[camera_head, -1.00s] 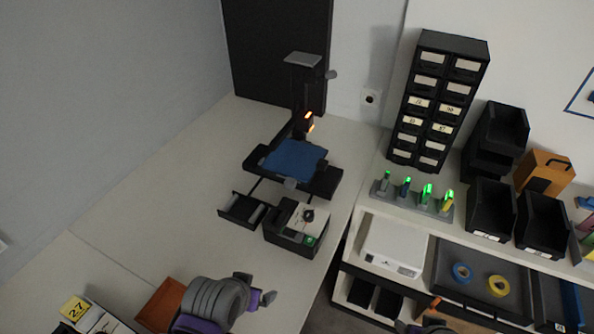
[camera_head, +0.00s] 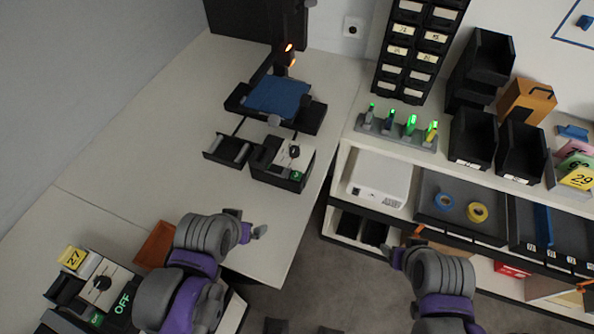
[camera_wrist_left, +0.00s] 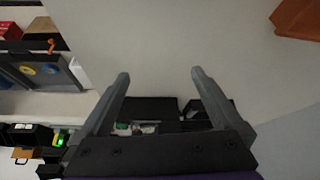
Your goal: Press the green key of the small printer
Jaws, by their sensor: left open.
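The black printer with a blue bed (camera_head: 276,97) stands on the white table. Its black control box (camera_head: 272,176), with a pale panel, a dark dial and a green key (camera_head: 297,175), sits in front. A similar panel with a dial (camera_head: 103,284), a green key and a lit OFF sign is at lower left; which is the small printer I cannot tell for certain. My left gripper (camera_head: 248,222) is open and empty, short of the control box and apart from it. In the left wrist view the box shows beyond the open fingers (camera_wrist_left: 160,76). My right gripper (camera_head: 394,252) is partly visible at lower right.
An orange tray (camera_head: 155,244) lies beside my left arm. A rack with green lights (camera_head: 396,130), a white box (camera_head: 379,180) and black bins (camera_head: 473,139) stand on the right shelving. A floor gap separates table and shelving.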

